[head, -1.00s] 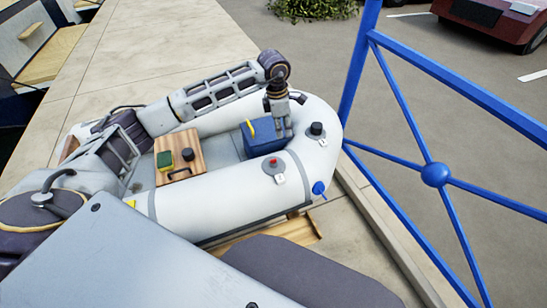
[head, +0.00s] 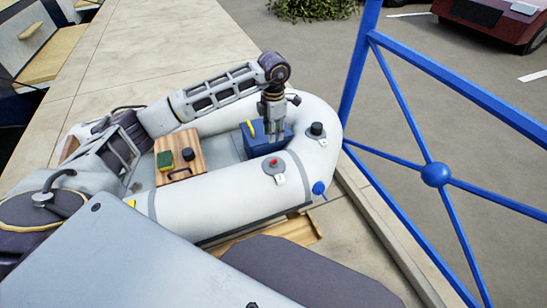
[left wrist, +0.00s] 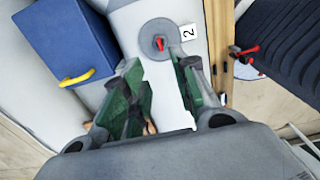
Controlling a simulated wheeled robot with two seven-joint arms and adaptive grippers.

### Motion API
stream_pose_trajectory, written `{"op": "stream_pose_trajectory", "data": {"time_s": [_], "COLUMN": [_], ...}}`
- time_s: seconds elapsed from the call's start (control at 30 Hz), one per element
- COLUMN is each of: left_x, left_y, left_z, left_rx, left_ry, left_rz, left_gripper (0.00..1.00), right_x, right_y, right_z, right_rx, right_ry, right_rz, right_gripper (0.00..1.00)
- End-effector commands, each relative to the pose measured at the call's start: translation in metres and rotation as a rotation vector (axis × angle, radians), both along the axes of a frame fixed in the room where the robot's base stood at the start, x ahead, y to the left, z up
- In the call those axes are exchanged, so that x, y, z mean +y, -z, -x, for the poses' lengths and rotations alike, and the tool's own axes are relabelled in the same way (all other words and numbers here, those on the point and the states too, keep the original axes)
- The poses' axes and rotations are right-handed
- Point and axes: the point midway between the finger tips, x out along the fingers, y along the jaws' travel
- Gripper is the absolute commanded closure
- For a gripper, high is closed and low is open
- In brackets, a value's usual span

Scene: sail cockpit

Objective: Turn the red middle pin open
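The red pin (head: 273,162) stands on a round grey base on the near white tube of the inflatable boat (head: 190,205), with a white tag beside it. In the left wrist view the red pin (left wrist: 159,43) sits on its grey disc, next to a tag marked 2. My left gripper (head: 273,134) points down over the boat, beyond the pin and in front of the blue box. In the left wrist view its green-padded fingers (left wrist: 160,88) are apart with nothing between them; the pin lies just ahead of the tips. My right gripper is out of view.
A blue box (head: 260,147) with a yellow handle is close to my left gripper. A black knob (head: 317,129) stands on the bow tube. A wooden board (head: 189,154) carries a green-and-yellow sponge and a dark knob. A blue railing (head: 435,174) stands at right.

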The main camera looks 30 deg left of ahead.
Motion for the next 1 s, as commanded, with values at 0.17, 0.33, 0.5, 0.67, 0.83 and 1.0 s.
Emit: {"op": "stream_pose_trajectory", "data": {"time_s": [0.17,0.33,0.5,0.67,0.83,1.0], "left_x": [0.000,0.000,0.000,-0.001,0.000,0.000], "left_y": [0.014,0.034,0.056,0.077,0.100,0.119], "left_z": [0.001,0.001,0.001,0.001,0.001,0.000], "left_rx": [0.003,0.003,0.003,0.003,0.003,0.001], "left_ry": [0.001,0.001,0.001,0.000,0.001,0.001], "left_rz": [0.000,0.000,0.000,0.001,0.000,0.000], "left_gripper": [0.71,0.71,0.71,0.71,0.71,0.71], "right_x": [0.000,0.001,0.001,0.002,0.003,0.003], "right_y": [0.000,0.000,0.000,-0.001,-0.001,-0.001], "right_z": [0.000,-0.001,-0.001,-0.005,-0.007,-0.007], "right_rx": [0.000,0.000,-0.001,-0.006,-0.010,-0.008], "right_ry": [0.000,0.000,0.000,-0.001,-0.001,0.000], "right_rz": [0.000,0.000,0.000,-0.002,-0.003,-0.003], "right_gripper": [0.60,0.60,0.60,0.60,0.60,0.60]}}
